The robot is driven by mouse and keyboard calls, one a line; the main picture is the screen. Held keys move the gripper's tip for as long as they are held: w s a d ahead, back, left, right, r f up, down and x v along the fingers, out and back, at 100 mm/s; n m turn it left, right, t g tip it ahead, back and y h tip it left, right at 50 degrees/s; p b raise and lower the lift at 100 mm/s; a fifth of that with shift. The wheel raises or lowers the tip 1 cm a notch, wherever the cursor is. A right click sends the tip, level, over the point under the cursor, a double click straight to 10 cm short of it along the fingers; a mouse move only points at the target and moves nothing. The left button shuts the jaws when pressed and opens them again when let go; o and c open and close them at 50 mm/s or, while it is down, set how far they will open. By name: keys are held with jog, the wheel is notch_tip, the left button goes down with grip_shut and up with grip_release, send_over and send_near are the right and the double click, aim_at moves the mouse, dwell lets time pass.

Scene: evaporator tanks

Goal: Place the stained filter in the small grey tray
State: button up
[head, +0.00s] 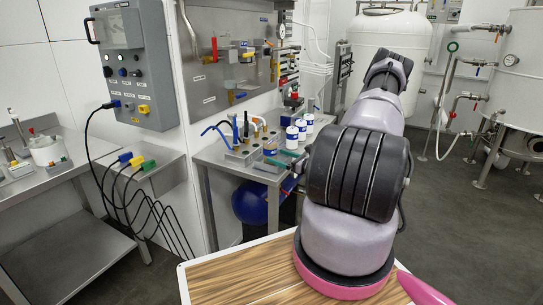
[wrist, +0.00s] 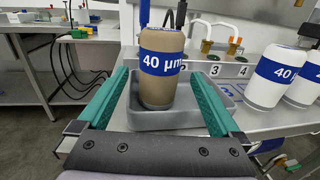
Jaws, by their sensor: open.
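The stained filter (wrist: 161,92), a tan-brown cylinder with a blue "40 µm" band, stands upright in the small grey tray (wrist: 205,117) in the wrist view. Its base appears to be inside the tray's rim. My gripper (wrist: 160,78) is open, with one green finger on each side of the filter. Gaps show between the fingers and the filter, so it is not clamped. In the head view the filter (head: 270,148) is small on the bench, and my arm covers part of the area near it.
Clean white filters (wrist: 272,77) with blue bands stand to the right. A numbered rack (wrist: 215,67) with brass-coloured fittings is just behind the tray. The steel bench (head: 212,154) stands below a wall panel with valves. Cables hang at the left bench.

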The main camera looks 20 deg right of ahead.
jog(key=v, duration=0.7)
jog(key=s+a+r+n+g+y, duration=0.1)
jog(key=s+a+r+n+g, duration=0.2)
jog(key=a+r+n+g, duration=0.7)
jog(key=s+a+r+n+g+y, duration=0.1)
jog(key=s+a+r+n+g, duration=0.45)
jog(key=r, duration=0.85)
jog(key=s+a+r+n+t+h, duration=0.3)
jog(key=s+r+n+h, duration=0.1)
jog(key=s+r, duration=0.4)
jog(key=s+a+r+n+t+h, duration=0.3)
jog(key=s+r+n, duration=0.3)
jog(key=s+r, duration=0.2)
jog(key=shift+s+a+r+t+h, duration=0.25)
jog(key=shift+s+r+t+h, duration=0.15)
jog(key=shift+r+h, duration=0.45)
jog(key=shift+n, duration=0.25)
